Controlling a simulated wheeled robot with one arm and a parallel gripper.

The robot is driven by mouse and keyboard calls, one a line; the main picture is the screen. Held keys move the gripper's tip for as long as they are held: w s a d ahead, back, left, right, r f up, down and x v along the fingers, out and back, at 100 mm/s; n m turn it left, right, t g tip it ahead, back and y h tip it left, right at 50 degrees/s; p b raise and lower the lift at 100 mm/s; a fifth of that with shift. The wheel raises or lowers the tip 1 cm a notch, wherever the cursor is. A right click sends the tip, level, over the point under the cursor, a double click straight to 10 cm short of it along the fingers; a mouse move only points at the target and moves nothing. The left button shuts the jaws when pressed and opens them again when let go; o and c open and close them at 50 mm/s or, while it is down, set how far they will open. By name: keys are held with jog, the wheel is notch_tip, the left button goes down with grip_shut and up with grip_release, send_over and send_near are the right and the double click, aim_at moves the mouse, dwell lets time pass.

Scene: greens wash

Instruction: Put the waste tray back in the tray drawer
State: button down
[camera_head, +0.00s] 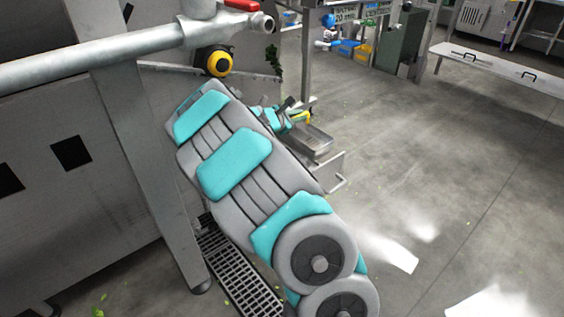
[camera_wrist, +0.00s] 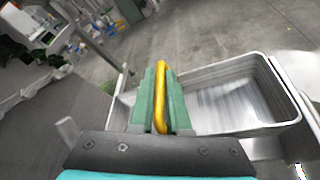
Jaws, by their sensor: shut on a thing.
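The waste tray (camera_wrist: 285,88) is a shallow metal pan at the right of the wrist view, and it looks empty. It also shows in the head view (camera_head: 312,145), beyond my arm. My gripper (camera_wrist: 161,98) has green fingers shut on a yellow bar (camera_wrist: 161,70) at the tray's side, which appears to be its handle. In the head view my gripper (camera_head: 295,116) is partly hidden by my arm. A metal frame (camera_head: 336,176), likely the tray drawer, shows just below the tray. I cannot tell whether the tray rests in it.
A grey machine (camera_head: 60,190) with a slanted leg stands at left, with a pipe and red-handled valve (camera_head: 240,5) above. A floor grate (camera_head: 235,275) lies below my arm. Open concrete floor (camera_head: 450,160) is at right. A green bin (camera_head: 402,45) stands further back.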

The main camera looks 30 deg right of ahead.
jog(key=shift+w+f, duration=0.6)
jog(key=shift+f, duration=0.25)
notch_tip(320, 180, down, 10)
jog(key=shift+r+b, duration=0.1)
jog(key=shift+b, duration=0.2)
jog(key=c, duration=0.9)
grip_release()
